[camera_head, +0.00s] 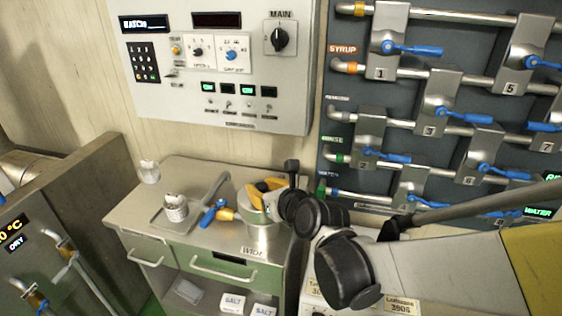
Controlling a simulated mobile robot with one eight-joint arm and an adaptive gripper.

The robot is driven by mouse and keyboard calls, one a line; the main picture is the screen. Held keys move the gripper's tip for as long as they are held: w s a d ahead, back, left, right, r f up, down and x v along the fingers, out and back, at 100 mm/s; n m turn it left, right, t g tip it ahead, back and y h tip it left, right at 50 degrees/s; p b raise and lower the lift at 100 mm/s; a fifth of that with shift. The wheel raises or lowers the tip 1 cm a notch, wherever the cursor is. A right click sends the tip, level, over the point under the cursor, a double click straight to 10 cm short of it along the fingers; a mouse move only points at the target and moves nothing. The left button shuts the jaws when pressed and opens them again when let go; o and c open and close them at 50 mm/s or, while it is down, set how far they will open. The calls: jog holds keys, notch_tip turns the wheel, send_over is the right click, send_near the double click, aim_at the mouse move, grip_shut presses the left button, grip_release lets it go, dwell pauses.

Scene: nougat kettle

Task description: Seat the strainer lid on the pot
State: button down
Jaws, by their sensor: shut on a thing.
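The metal pot (267,229) stands near the right front of the cabinet's steel top. My gripper (262,189), with yellow-orange fingers, reaches in from the right at the pot's top. It is shut on what appears to be the strainer lid (251,202), a pale metal piece at the pot's mouth. The fingers and my dark wrist hide much of the lid and the pot's rim. I cannot tell whether the lid lies flat on the rim or is held just above it.
A blue-handled item (209,215) with a grey bar lies left of the pot. A white patterned cup (175,208) stands on a tray, and a white item (149,172) sits at the back left corner. A control panel (220,110) and valve wall (440,145) rise behind.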

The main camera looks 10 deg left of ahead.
jog(key=shift+f+b, duration=0.75)
jog(key=shift+f, duration=0.6)
dwell(1.6)
jog(key=c, duration=0.5)
grip_release()
jog(key=shift+c, duration=0.2)
jog(key=shift+r+p, duration=3.3)
jog(key=shift+r, duration=0.75)
